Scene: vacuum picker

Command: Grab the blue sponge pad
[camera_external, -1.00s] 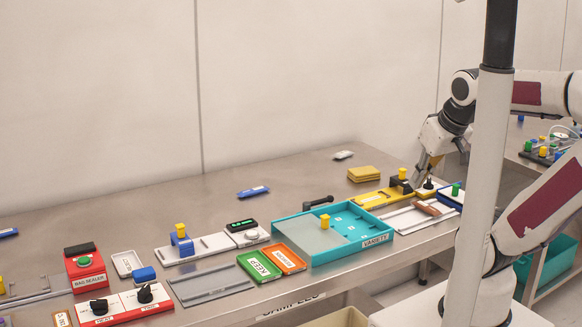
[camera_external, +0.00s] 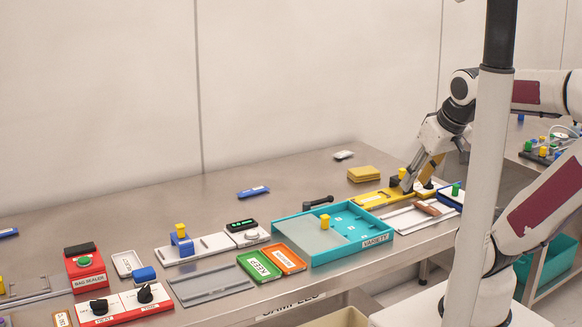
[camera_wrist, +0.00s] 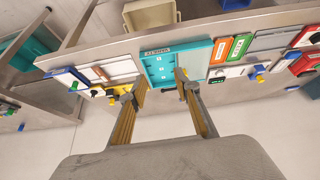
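A small block-like blue pad (camera_external: 143,274), which looks like the blue sponge pad, lies at the left of the table in the external view, beside a small white tray (camera_external: 127,263). My gripper (camera_external: 413,188) is far to its right, over the yellow tray at the right end of the table; its tips are partly hard to make out there. In the wrist view my gripper (camera_wrist: 155,90) has its two fingers spread wide, with nothing held between them.
A teal "VARIETY" tray (camera_external: 380,241) stands between my gripper and the pad. Green (camera_external: 259,266) and orange (camera_external: 285,259) trays lie left of it. The table's back strip is mostly clear.

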